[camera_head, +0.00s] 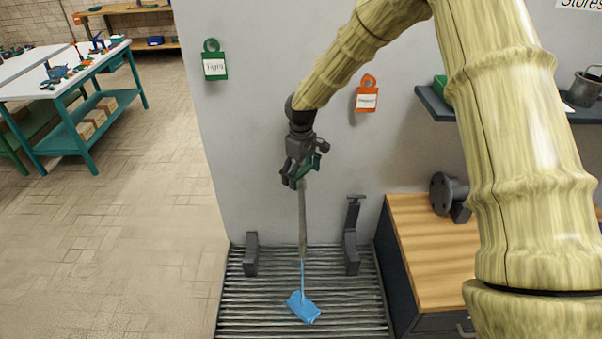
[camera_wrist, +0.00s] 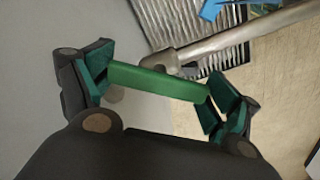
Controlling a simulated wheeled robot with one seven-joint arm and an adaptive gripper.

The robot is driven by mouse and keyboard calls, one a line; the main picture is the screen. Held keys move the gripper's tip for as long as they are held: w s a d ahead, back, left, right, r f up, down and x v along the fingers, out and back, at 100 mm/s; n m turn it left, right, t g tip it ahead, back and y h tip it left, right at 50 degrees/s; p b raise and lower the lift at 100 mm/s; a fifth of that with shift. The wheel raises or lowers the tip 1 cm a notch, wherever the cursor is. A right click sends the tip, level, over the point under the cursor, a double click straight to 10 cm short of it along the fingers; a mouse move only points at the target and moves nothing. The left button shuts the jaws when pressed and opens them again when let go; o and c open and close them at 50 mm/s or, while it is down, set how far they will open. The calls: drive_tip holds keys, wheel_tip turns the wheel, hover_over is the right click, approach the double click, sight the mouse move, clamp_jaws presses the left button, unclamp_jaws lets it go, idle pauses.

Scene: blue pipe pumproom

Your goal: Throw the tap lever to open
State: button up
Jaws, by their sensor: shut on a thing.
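The tap lever is a green bar (camera_wrist: 157,84); in the wrist view it spans the gap between my fingers. In the head view only a bit of green (camera_head: 307,170) shows between the fingers. My gripper (camera_head: 302,174) is closed on the lever, and its pads bear on the lever's two ends in the wrist view (camera_wrist: 158,92). The lever joins a grey pipe (camera_wrist: 235,38), which shows in the head view (camera_head: 303,222) as a slim upright pipe below my gripper. A thin blue strand (camera_head: 303,275) runs from its lower part to a blue patch (camera_head: 304,307) on the grating.
Two dark brackets (camera_head: 251,254) (camera_head: 352,236) stand on the ribbed floor grating (camera_head: 345,312). A wood-topped cabinet (camera_head: 430,240) with a flanged fitting (camera_head: 447,194) is at right. Green (camera_head: 214,60) and orange (camera_head: 367,94) tags hang on the wall. Open floor lies left.

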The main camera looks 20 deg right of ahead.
sight(301, 172)
drive_tip(key=n, duration=0.4)
drive_tip(key=shift+r+n, duration=0.1)
drive_tip(key=shift+n, duration=0.2)
drive_tip(key=shift+n+p, duration=0.45)
drive_tip(key=shift+n, duration=1.45)
drive_tip(key=o, duration=0.8)
wheel_tip(301, 172, up, 12)
drive_tip(key=shift+f, duration=0.1)
